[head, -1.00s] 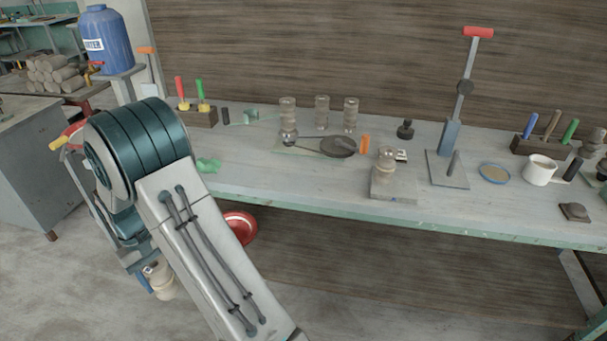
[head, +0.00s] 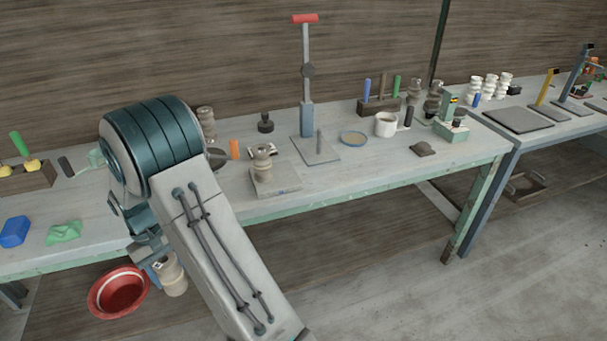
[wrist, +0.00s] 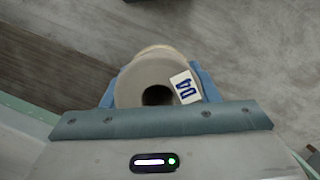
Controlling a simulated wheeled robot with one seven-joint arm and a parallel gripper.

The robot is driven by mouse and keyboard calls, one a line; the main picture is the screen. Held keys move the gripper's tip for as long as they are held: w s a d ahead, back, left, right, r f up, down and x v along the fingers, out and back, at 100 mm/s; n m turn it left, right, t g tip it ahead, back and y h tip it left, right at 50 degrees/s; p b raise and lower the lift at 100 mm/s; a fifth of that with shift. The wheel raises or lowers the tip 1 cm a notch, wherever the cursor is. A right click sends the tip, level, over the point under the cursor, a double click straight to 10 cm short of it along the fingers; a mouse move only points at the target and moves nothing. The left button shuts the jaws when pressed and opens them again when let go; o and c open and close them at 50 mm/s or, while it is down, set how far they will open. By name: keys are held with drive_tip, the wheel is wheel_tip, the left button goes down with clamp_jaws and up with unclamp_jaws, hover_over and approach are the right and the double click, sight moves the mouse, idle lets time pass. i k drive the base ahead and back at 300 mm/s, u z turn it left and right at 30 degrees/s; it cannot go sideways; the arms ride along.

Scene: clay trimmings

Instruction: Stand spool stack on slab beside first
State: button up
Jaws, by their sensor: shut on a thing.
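A tan spool stack (head: 172,278) with a hole down its middle is held in my gripper (head: 158,266), in front of the bench and below its top in the head view. The wrist view shows this stack (wrist: 135,90) end-on, with a white tag marked D4 (wrist: 186,88), between the blue fingers of my gripper (wrist: 158,92). A grey slab (head: 285,187) lies near the bench's front edge. Another spool stack (head: 263,165), the first, stands upright on it towards the left, leaving bare slab on the right. My arm hides part of the bench.
A press with a red handle (head: 306,85) stands behind the slab. A red bowl (head: 118,292) is below the bench's front edge (head: 350,180). The front bench top right of the slab is clear.

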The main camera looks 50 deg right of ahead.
sight(285, 173)
drive_tip(key=z, duration=1)
